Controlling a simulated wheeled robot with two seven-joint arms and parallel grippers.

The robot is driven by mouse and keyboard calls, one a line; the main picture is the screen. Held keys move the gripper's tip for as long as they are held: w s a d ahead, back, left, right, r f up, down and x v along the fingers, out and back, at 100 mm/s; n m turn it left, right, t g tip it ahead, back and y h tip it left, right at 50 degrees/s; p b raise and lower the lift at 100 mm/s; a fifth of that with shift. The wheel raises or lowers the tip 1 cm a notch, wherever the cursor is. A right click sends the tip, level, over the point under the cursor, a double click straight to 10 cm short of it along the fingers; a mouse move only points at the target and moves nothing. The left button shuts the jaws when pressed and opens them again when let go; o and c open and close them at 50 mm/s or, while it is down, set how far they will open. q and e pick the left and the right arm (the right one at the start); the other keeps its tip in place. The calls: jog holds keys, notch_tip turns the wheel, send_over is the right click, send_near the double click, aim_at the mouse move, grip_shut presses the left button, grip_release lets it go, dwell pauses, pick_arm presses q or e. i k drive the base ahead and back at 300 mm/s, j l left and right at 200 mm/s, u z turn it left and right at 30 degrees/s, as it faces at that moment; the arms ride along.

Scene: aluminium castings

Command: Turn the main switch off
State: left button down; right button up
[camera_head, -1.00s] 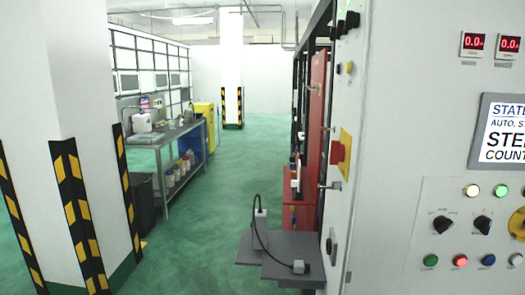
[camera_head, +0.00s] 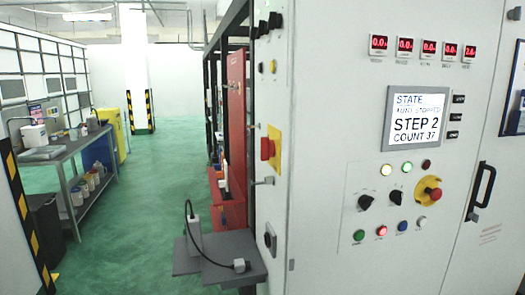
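A large light-grey control cabinet (camera_head: 330,60) fills the right half of the head view. On its narrow left side face is a red switch handle (camera_head: 267,149) on a yellow plate (camera_head: 274,138); its on or off position cannot be told at this angle. On the front panel is a red knob on a yellow round base (camera_head: 430,189), beside two black rotary selectors (camera_head: 366,201) (camera_head: 396,196). The screen (camera_head: 415,118) reads STATE, STEP 2, COUNT 37. Neither of my grippers is in view.
A grey shelf (camera_head: 215,255) with a cabled device juts out at the cabinet's left side. A black door handle (camera_head: 481,190) sticks out at the right. A workbench (camera_head: 60,150) and a striped pillar (camera_head: 20,215) stand left. Green floor (camera_head: 150,200) between is clear.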

aim_at(267, 147)
jog(key=i+u, duration=0.6)
jog(key=u, duration=0.15)
jog(key=i+j+u, duration=0.15)
jog(key=i+u, duration=0.75)
jog(key=i+j+z, duration=0.1)
jog(key=i+z, duration=0.25)
jog(key=i+j+z, duration=0.15)
jog(key=i+z, duration=0.25)
jog(key=z, duration=0.3)
jog(key=i+j+z, duration=0.1)
jog(key=z, duration=0.35)
jog(key=i+j+z, duration=0.1)
jog(key=z, duration=0.3)
jog(key=j+z, duration=0.2)
jog(key=z, duration=0.2)
jog(key=i+j+z, duration=0.1)
jog(key=z, duration=0.35)
jog(key=j, duration=0.05)
